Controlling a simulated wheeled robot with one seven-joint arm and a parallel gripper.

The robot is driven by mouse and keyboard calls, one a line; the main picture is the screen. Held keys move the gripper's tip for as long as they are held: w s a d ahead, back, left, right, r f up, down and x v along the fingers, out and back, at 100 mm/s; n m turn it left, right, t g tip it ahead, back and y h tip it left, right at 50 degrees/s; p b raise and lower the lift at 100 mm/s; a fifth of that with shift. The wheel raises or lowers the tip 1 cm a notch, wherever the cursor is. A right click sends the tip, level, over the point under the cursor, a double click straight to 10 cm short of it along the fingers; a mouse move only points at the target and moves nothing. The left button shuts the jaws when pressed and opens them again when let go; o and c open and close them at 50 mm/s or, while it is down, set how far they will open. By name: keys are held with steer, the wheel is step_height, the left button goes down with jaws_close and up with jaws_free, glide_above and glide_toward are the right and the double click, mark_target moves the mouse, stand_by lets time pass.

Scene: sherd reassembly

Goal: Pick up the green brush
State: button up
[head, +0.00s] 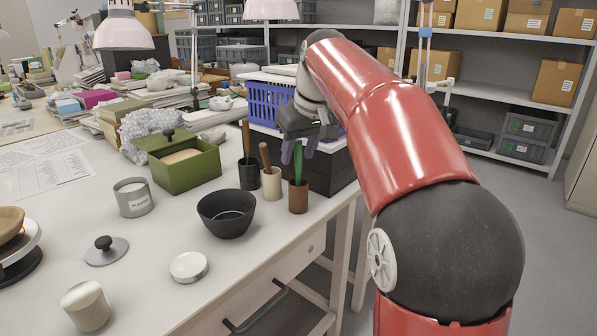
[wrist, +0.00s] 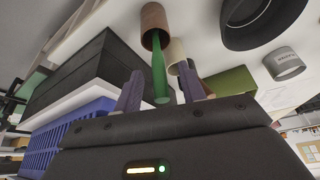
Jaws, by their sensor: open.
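The green brush (head: 298,167) stands handle up in a small brown cup (head: 298,197) near the right edge of the table. In the wrist view, the brush (wrist: 159,72) leans out of the brown cup (wrist: 153,17) toward my gripper. My gripper (head: 298,150) is open, with its purple fingers pointing down over the cup. In the wrist view, the gripper's two fingers (wrist: 161,72) lie on either side of the brush's upper end, with a gap on both sides. The brush's lower end is hidden in the cup.
A cream cup (head: 271,185) and a dark cup (head: 249,174), each with a wooden-handled tool, stand just left. A black bowl (head: 227,214) is in front. A black box (head: 319,173) and a blue crate (head: 268,104) sit close behind. A green box (head: 181,161) stands farther left.

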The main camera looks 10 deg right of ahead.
mark_target(298, 176)
steer(key=shift+x, duration=1.45)
jaws_close()
steer(key=shift+r, duration=0.2)
